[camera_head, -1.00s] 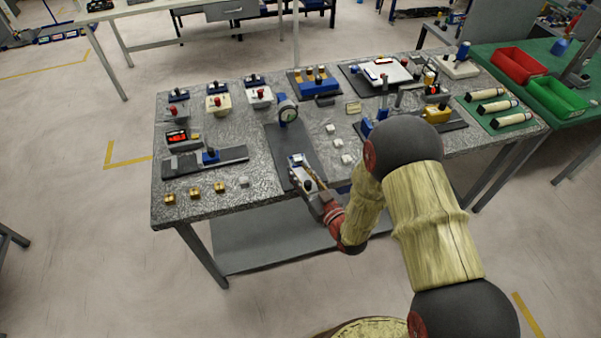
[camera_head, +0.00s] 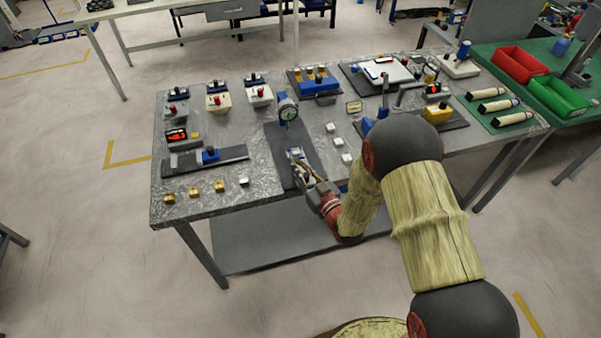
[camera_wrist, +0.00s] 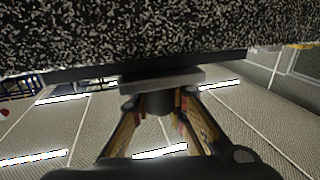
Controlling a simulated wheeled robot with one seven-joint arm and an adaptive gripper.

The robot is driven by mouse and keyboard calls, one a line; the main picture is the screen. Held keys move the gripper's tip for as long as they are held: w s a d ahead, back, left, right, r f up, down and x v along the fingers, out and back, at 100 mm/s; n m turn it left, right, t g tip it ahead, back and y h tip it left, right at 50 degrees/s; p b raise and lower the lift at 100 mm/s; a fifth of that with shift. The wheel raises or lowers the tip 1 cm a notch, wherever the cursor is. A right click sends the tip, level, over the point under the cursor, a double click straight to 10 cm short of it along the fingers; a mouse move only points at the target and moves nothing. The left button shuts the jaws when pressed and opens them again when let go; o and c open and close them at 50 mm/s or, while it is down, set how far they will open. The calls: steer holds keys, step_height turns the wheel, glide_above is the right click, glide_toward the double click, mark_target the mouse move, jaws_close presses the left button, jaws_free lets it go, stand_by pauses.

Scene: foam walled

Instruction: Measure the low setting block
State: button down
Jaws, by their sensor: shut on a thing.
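A small blue and silver carriage (camera_head: 296,154) sits on the near part of this plate, short of the gauge. My gripper (camera_head: 308,176) is at the carriage's near side. In the wrist view its fingers (camera_wrist: 160,104) are shut on a dark round knob (camera_wrist: 154,103) below a grey plate. Small pale blocks (camera_head: 338,142) stand right of the plate, and one grey block (camera_head: 244,181) stands left. I cannot tell which is the low setting block.
Several brass blocks (camera_head: 194,192) line the front left edge of the grey table. A slide fixture (camera_head: 206,159) and a red-lit display (camera_head: 176,135) are on the left. Red-knobbed units (camera_head: 218,101) stand behind. A yellow box (camera_head: 437,113) is on the right.

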mark_target(293, 153)
steer(key=w, duration=0.2)
steer(key=w+a+b, duration=0.1)
steer(key=w, duration=0.3)
steer(key=shift+a+b, duration=0.4)
steer(key=c, duration=1.8)
jaws_free()
steer(key=shift+c, duration=0.2)
steer(key=shift+o, duration=0.5)
steer(key=v, duration=1.2)
steer(key=shift+f, duration=0.1)
